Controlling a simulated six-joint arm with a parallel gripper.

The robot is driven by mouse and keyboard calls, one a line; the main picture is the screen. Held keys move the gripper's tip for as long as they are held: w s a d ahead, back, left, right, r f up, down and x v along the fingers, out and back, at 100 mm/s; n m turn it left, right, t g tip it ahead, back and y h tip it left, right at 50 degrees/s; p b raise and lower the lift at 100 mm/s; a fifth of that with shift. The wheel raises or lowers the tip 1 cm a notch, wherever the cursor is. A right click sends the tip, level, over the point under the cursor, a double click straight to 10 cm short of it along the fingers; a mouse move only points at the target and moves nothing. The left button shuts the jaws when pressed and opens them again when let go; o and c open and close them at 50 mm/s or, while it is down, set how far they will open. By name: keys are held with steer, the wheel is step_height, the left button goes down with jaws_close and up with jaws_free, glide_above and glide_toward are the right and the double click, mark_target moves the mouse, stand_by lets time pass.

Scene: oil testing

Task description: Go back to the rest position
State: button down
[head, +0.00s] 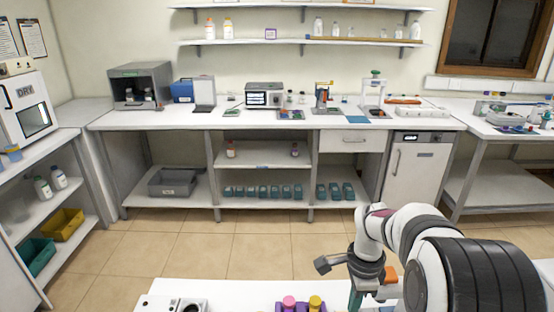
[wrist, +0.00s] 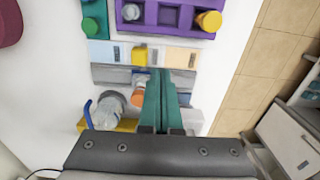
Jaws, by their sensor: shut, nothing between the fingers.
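My gripper (head: 355,298) hangs over the white table at the bottom right of the head view, pointing down. In the wrist view my gripper (wrist: 161,78) has its two teal fingers side by side, shut, with nothing held. I cannot tell the gap between the fingertips and the panel.
The purple tray (head: 280,308) shows at the head view's bottom edge with a pink and a yellow cap. A white device (head: 165,304) stands left of it. Across clear tiled floor (head: 235,250) is a long bench (head: 225,121); a side shelf (head: 80,190) is at left.

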steer(key=s+a+r+n, duration=0.2)
steer(key=s+a+n, duration=0.1)
steer(key=s, duration=0.6)
steer(key=s+a+r+n+y, duration=0.1)
steer(key=s+a+r+n, duration=0.1)
steer(key=s+n, duration=0.3)
steer(key=s+a+r+n, duration=0.3)
steer(key=s+a+n, duration=0.1)
steer(key=s, duration=0.8)
steer(key=shift+s+a+y, duration=0.25)
steer(key=shift+s+y, duration=0.1)
steer(key=shift+y, duration=0.05)
